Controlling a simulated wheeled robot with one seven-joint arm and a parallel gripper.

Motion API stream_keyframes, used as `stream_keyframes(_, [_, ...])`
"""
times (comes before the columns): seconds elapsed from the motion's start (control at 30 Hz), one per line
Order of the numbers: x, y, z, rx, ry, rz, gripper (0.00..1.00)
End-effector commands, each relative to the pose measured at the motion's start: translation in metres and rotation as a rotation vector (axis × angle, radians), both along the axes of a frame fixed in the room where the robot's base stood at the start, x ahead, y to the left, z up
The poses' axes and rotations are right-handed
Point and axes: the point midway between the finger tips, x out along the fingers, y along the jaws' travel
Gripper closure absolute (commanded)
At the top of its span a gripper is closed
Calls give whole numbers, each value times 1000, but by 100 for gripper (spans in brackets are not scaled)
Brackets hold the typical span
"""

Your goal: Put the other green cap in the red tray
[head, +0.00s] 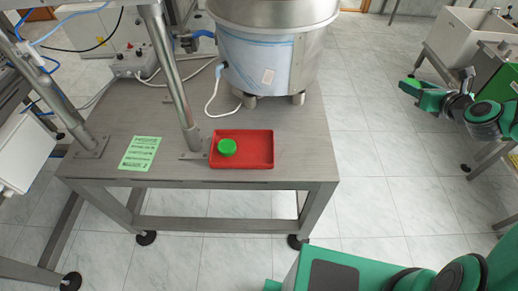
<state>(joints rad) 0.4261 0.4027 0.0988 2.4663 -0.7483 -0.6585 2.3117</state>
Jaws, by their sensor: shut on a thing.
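The red tray (258,161) lies on the grey table near its front edge. One green cap (227,147) lies in the left part of the tray. My gripper (409,84) is at the end of my green arm at the right, well right of the tray and clear of the table. It is shut on a small green thing at its tip, which looks like a green cap. The fingers are small and hard to make out against the green of my arm.
A large steel bowl feeder (262,62) stands behind the tray. A steel post (172,75) rises just left of it. A green printed sheet (140,154) lies on the table at left. A pale bin (468,40) stands at upper right. Tiled floor (365,170) is open between.

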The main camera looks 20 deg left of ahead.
Motion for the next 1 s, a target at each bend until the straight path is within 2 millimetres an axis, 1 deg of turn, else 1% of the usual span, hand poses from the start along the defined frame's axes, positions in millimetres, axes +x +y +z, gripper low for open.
stream_keyframes(0.33, [0, 5, -1, 0, 1, 8, 76])
stream_keyframes(0.4, [0, 13, -2, 0, 4, 27, 76])
stream_keyframes(0.47, [-2, 28, -5, -1, 7, 58, 76])
stream_keyframes(0.57, [-6, 67, -10, -5, 13, 140, 76])
stream_keyframes(0.6, [-9, 87, -13, -6, 17, 182, 76])
stream_keyframes(0.67, [-16, 119, -18, -9, 22, 250, 76])
stream_keyframes(0.7, [-22, 141, -21, -11, 25, 298, 76])
stream_keyframes(0.77, [-32, 173, -25, -12, 28, 367, 76])
stream_keyframes(0.8, [-40, 193, -27, -14, 30, 414, 76])
stream_keyframes(0.87, [-54, 224, -31, -17, 32, 485, 76])
stream_keyframes(0.9, [-63, 244, -33, -17, 33, 532, 76])
stream_keyframes(0.97, [-80, 274, -37, -19, 34, 602, 76])
stream_keyframes(1.0, [-91, 293, -39, -19, 34, 650, 76])
